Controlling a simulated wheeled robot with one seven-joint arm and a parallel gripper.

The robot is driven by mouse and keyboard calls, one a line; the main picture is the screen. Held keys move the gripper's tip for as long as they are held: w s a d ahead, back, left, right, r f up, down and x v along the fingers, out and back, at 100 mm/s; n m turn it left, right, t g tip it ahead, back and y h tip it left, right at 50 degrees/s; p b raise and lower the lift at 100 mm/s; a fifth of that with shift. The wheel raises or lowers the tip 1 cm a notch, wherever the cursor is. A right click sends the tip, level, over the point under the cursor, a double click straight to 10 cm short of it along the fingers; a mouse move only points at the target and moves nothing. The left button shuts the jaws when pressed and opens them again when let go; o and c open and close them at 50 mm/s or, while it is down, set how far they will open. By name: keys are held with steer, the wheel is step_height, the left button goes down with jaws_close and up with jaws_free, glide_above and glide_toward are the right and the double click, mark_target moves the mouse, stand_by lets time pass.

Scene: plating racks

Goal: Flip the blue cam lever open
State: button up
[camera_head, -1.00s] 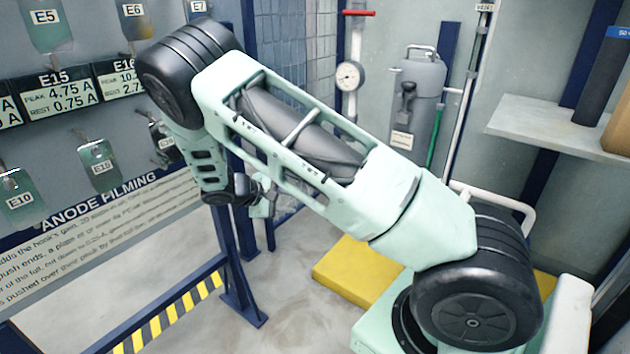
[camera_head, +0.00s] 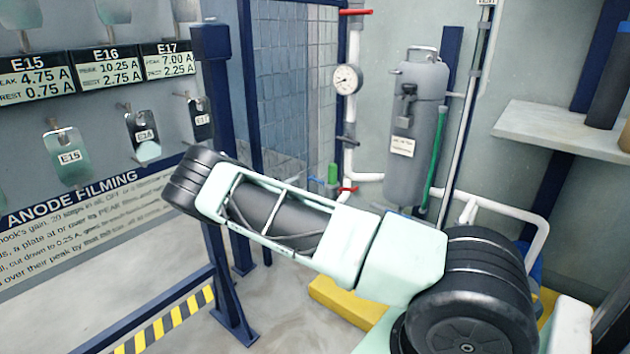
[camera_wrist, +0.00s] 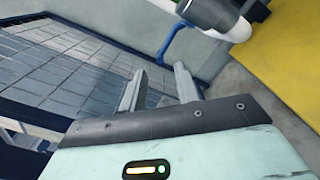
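My gripper (camera_wrist: 157,78) shows in the wrist view with its two grey fingers apart and nothing between them. Beyond the fingers is a bent blue part (camera_wrist: 180,38) beside a grey and white cylinder; I cannot tell whether this is the cam lever. In the head view, no blue cam lever can be clearly made out. A small blue spot (camera_head: 315,181) shows beside a green cylinder (camera_head: 332,174) at the pipe, too small to identify. My gripper is not visible in the head view, where my arm reaches left across the lower middle.
A grey tank (camera_head: 418,140) hangs on the back wall, with a gauge (camera_head: 346,79) and white pipes left of it. A blue post (camera_head: 218,180) and striped barrier (camera_head: 165,320) stand left. A shelf (camera_head: 550,135) is at right. A yellow block (camera_head: 338,305) lies on the floor.

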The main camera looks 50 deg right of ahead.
mark_target(310, 179)
steer(key=d, duration=0.3)
steer(key=d+b, duration=0.1)
steer(key=d, duration=0.2)
steer(key=d+b, duration=0.1)
steer(key=d, duration=0.2)
steer(key=shift+w+d, duration=0.35)
steer(key=shift+w, duration=0.05)
jaws_close()
steer(key=shift+s+r+m+p, duration=0.2)
steer(key=shift+r+m+p, duration=0.25)
steer(key=shift+m, duration=0.4)
steer(key=shift+s+r+m+p, duration=0.15)
steer(key=shift+r+m+p, duration=0.2)
steer(key=shift+m, duration=0.5)
